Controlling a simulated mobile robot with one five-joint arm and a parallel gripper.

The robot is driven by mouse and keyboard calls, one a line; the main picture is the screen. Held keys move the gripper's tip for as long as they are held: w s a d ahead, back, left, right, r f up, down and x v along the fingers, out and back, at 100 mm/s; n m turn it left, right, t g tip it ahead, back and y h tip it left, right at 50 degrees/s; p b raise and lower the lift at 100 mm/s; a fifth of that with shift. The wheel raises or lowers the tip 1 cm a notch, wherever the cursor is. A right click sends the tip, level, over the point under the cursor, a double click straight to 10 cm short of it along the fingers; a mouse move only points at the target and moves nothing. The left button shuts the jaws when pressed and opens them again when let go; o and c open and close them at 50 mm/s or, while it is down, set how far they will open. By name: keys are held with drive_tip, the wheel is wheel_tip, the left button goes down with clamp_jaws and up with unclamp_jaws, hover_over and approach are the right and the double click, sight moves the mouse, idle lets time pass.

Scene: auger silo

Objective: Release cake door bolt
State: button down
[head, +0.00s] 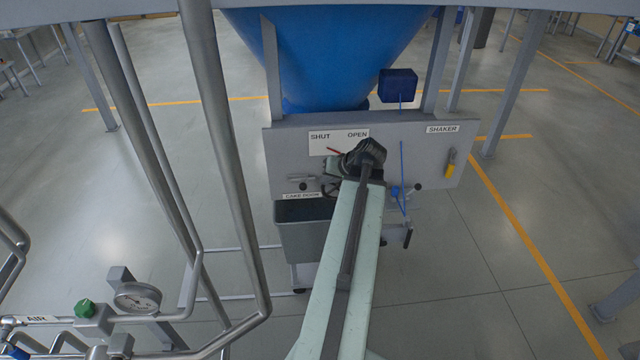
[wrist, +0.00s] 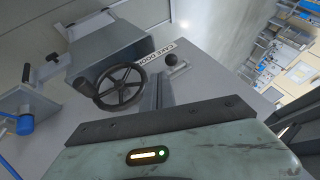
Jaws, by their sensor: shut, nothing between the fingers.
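The CAKE DOOR label (head: 301,196) is on the grey panel, above a grey bin. The door bolt (head: 307,184) is a short grey bar just above the label, with a dark knob; the black ball knob (wrist: 173,60) shows beside the upside-down label in the wrist view. My gripper (wrist: 157,82) is shut and empty; its grey fingers point at the panel close to the label and knob. I cannot tell whether they touch it. In the head view my arm hides the fingers and part of the black handwheel, which shows clearly in the wrist view (wrist: 119,88).
A SHUT/OPEN plate (head: 338,142) with a red pointer is above the bolt. A yellow handle (head: 451,163) hangs under the SHAKER label. The grey bin (head: 303,238) stands below. Pipes with a gauge (head: 137,298) rise at the left.

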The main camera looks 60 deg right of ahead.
sight(302, 184)
drive_tip(key=b+x, duration=0.6)
drive_tip(key=x, duration=0.3)
drive_tip(key=shift+f+b, duration=0.15)
drive_tip(key=shift+b, duration=0.15)
